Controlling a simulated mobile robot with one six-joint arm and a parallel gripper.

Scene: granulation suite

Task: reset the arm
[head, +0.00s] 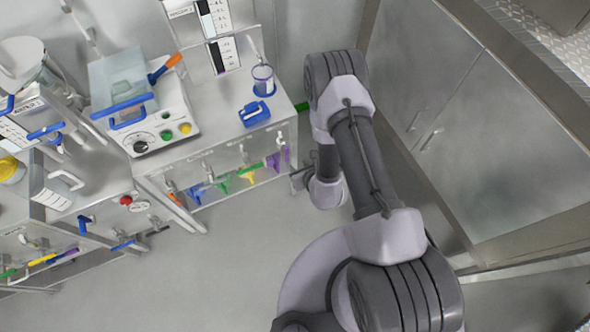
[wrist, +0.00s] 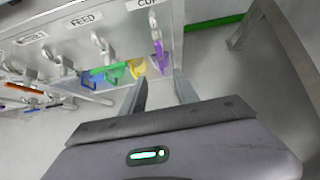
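My arm (head: 357,150) reaches up and away from my base in the head view, then bends down at its far end. My gripper (head: 298,180) shows only in part there, beside the front right end of the bench. In the wrist view my gripper (wrist: 161,84) has its two fingers apart, with only bare floor between them. It holds nothing. Beyond the fingers, a purple scoop (wrist: 158,54) hangs from a hook under a label starting "CU". It looks apart from the fingers.
The bench (head: 222,140) carries a machine with knobs (head: 150,122), a blue-handled item (head: 254,113) and a clear cup (head: 263,80). Several coloured tools hang along its front, including a yellow one (wrist: 137,68). A metal cabinet (head: 440,110) stands right of my arm. Floor (head: 225,265) is clear.

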